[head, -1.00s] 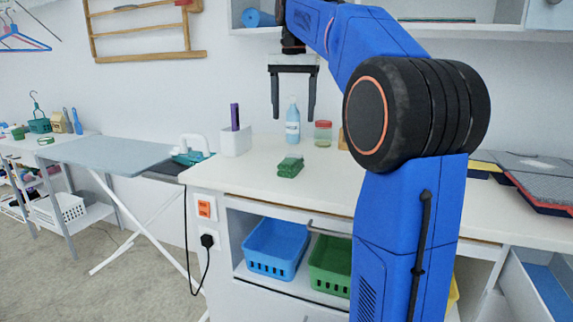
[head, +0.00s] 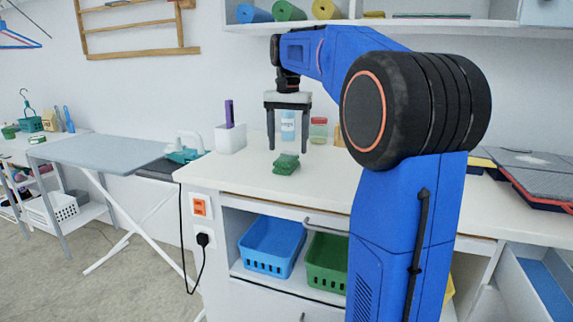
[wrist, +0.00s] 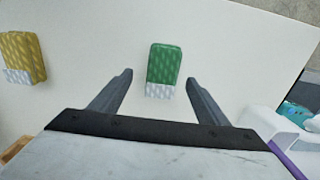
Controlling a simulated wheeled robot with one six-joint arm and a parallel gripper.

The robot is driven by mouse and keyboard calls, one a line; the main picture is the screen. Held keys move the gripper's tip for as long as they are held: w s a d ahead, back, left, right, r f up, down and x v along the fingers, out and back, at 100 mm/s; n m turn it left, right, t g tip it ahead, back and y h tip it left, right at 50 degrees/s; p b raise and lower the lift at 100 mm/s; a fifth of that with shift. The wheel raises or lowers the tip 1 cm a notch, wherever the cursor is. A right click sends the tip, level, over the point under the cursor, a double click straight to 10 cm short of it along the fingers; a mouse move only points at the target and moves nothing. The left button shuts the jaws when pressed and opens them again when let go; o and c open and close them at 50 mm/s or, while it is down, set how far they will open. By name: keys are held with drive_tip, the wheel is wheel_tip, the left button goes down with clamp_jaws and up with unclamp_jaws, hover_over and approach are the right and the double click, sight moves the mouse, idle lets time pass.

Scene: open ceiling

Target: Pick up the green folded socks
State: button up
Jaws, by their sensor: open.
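The green folded socks (head: 286,164) lie on the white counter in the head view, near its front left part. In the wrist view the green socks (wrist: 164,66) show a patterned green body with a pale band at the near end. My gripper (head: 288,148) is open and empty, pointing down above the counter. In the wrist view its two fingers (wrist: 160,82) stand apart, one to each side of the socks' near end in the picture. The left fingertip overlaps the counter beside the socks. I cannot tell the exact height of the fingertips above them.
Yellow folded socks (wrist: 22,58) lie to the left in the wrist view. A bottle (head: 289,124), a red-lidded jar (head: 318,130) and a white box (head: 230,138) stand behind on the counter (head: 240,172).

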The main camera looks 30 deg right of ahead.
sight(287, 157)
drive_tip(key=shift+w+f, duration=0.15)
drive_tip(key=shift+f, duration=1.3)
drive_tip(key=shift+w+f, duration=0.15)
drive_tip(key=shift+f, duration=1.25)
drive_tip(key=c, duration=1.1)
